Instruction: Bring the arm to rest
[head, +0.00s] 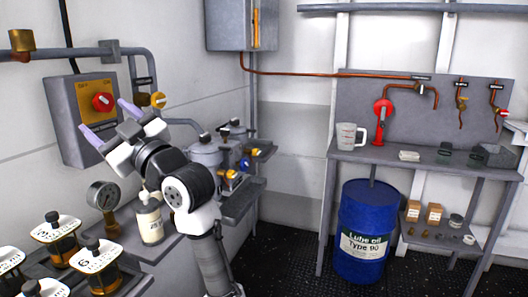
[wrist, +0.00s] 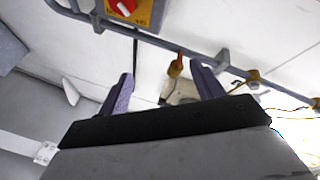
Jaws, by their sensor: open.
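My gripper (head: 115,125) is at the left in the head view, raised above the left bench. Its two purple fingers are spread apart with nothing between them. The fingers point up and left, in front of the grey switch box (head: 75,145) with its orange plate and red knob. In the wrist view my gripper (wrist: 160,88) shows both fingers apart at the left and right. The red knob (wrist: 123,5) is at the top of that view, and a pipe runs across beyond the fingers.
A pressure gauge (head: 104,195), a white bottle (head: 149,220) and several labelled jars stand on the left bench below my arm. A blue oil drum (head: 363,235) stands under the right workbench (head: 430,163), which holds a measuring jug (head: 348,136). Dark floor (head: 290,255) lies open between.

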